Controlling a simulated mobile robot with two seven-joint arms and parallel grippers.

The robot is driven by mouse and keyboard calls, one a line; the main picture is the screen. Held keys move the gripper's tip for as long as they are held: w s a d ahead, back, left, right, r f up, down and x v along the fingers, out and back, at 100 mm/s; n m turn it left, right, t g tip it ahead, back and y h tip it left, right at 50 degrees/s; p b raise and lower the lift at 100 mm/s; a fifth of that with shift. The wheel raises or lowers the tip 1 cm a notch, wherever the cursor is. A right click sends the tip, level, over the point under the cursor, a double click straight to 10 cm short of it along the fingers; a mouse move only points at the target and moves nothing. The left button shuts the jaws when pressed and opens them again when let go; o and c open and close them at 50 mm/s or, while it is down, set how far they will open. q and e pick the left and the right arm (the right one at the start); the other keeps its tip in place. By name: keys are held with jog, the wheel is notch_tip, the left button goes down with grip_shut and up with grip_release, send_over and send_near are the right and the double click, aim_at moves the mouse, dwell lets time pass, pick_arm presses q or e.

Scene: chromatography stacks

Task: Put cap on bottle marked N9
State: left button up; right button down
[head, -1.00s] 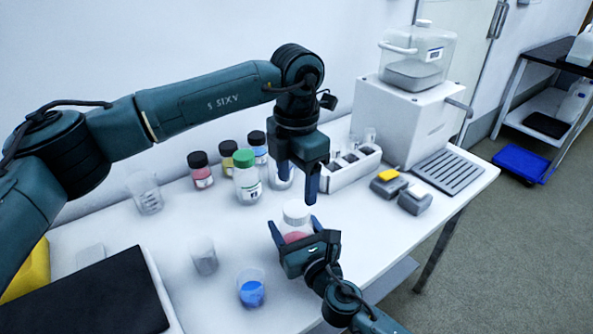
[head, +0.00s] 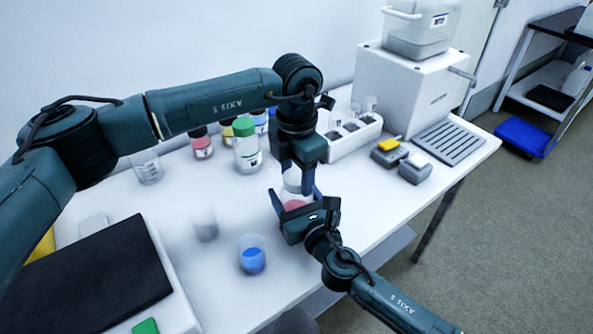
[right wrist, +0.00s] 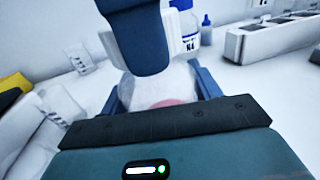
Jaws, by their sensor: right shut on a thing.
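A clear bottle with pink liquid (head: 293,204) stands between the fingers of my right gripper (head: 294,196), which is shut on it. Its blurred body and pink contents also show in the right wrist view (right wrist: 168,102). My left gripper (head: 297,182) points down over the bottle, its fingers on either side of the white top (head: 292,177). I cannot tell whether they grip it. The cap is largely hidden, and no N9 marking is readable.
Behind stand a green-capped bottle (head: 247,150) and several other bottles. A beaker with blue liquid (head: 252,259) and a clear beaker (head: 204,226) stand left of my right gripper. A bottle marked N4 (right wrist: 186,45) shows in the right wrist view. The front-right table is clear.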

pick_arm(q)
jog(key=c, duration=0.6)
jog(key=o, duration=1.1)
jog(key=shift+r, duration=0.1)
notch_tip(320, 180, up, 12)
jog(key=shift+f, duration=0.1)
pick_arm(e)
jog(key=shift+c, duration=1.3)
grip_release()
